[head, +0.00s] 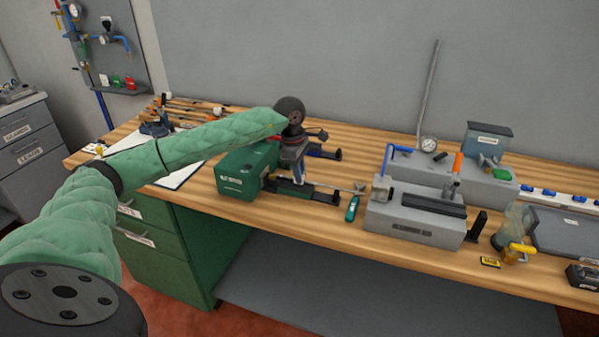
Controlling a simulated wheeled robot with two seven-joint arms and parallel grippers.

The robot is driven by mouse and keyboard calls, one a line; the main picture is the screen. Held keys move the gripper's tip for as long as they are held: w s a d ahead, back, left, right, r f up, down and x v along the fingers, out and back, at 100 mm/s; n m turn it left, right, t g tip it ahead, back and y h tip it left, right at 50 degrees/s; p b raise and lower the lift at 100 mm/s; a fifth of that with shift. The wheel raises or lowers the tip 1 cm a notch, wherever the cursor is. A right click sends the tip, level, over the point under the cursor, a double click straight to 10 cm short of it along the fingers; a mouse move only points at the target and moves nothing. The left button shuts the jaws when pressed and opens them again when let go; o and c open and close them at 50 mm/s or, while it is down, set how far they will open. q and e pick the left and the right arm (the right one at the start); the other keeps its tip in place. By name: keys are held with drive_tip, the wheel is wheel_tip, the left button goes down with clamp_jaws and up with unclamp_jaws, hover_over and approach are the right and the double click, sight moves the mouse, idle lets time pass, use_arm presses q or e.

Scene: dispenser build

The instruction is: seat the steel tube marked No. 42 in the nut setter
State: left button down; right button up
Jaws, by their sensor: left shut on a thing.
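My left gripper (299,181) points down at the right side of a green box-shaped machine (243,177), low over its black rails. It is shut on what looks like a thin steel tube (334,188), which lies nearly level and sticks out to the right towards a grey machine. The tube's left end is hidden by the gripper and machine, so I cannot tell whether it sits in the green machine. The white labels and any number on the tube are too small to read. My right gripper is not in view.
A green-handled tool (352,207) lies just right of the gripper. The grey machine (413,226) stands beyond it, with a grey block (500,186) behind. A glass jug (511,232) and a dark tray (570,236) are further right.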

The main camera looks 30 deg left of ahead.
use_arm(q)
drive_tip(key=shift+f+b, duration=0.65)
drive_tip(key=shift+b, duration=0.05)
idle(0.8)
drive_tip(key=shift+s+a+b, duration=0.25)
drive_tip(key=shift+a+b, duration=0.2)
drive_tip(key=shift+a, duration=0.5)
drive_tip(key=shift+s+a+b, duration=0.25)
drive_tip(key=shift+a+b, duration=0.15)
drive_tip(key=shift+a, duration=0.55)
drive_tip(key=c, duration=0.9)
unclamp_jaws()
drive_tip(key=shift+r, duration=0.1)
drive_tip(key=shift+r+p, duration=1.05)
drive_tip(key=shift+r, duration=2.4)
drive_tip(key=shift+f, duration=0.1)
